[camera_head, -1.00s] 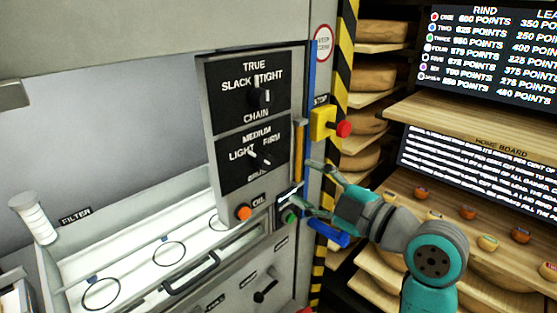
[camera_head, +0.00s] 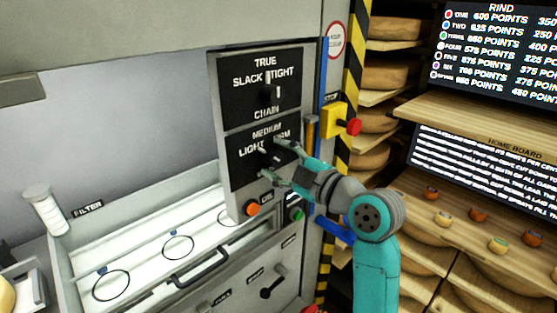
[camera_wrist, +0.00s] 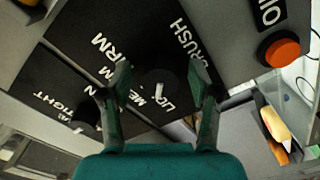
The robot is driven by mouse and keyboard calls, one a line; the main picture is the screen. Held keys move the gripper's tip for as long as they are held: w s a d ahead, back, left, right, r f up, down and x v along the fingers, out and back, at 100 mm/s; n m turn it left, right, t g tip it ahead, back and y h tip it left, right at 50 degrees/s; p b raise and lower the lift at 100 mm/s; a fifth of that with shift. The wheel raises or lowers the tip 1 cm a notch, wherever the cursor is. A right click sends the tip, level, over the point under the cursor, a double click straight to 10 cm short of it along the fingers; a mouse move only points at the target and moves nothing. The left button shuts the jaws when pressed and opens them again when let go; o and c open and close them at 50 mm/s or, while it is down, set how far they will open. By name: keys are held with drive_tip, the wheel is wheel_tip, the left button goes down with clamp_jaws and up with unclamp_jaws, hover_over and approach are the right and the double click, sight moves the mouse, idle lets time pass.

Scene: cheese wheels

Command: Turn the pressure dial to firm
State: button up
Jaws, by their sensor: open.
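The lower dial (camera_head: 262,155) is a dark knob on a black panel (camera_head: 240,178) lettered LIGHT, MEDIUM and FIRM, with a partly hidden word below. My gripper (camera_head: 273,162) is open in front of it and covers part of the FIRM lettering. In the wrist view the knob (camera_wrist: 158,82) lies between the spread fingertips of my gripper (camera_wrist: 158,68), and a pale mark on it sits near the LIGHT and MEDIUM lettering. I cannot tell exactly which setting it points to, or whether the fingers touch it.
The CHAIN dial (camera_head: 271,91) sits just above. An orange button (camera_head: 252,208) and a green button (camera_head: 295,214) are below. A yellow stop box (camera_head: 333,121) with a red button stands to the right. Shelves with cheese wheels (camera_head: 390,72) stand further right.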

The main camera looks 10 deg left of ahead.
drive_tip(key=shift+c, duration=0.3)
drive_tip(key=c, duration=1.1)
drive_tip(key=m, duration=0.4)
drive_tip(key=shift+m, duration=0.4)
drive_tip(key=m, duration=0.4)
drive_tip(key=shift+f, duration=0.1)
drive_tip(key=m, duration=0.5)
drive_tip(key=shift+s, duration=0.1)
drive_tip(key=shift+m, duration=2)
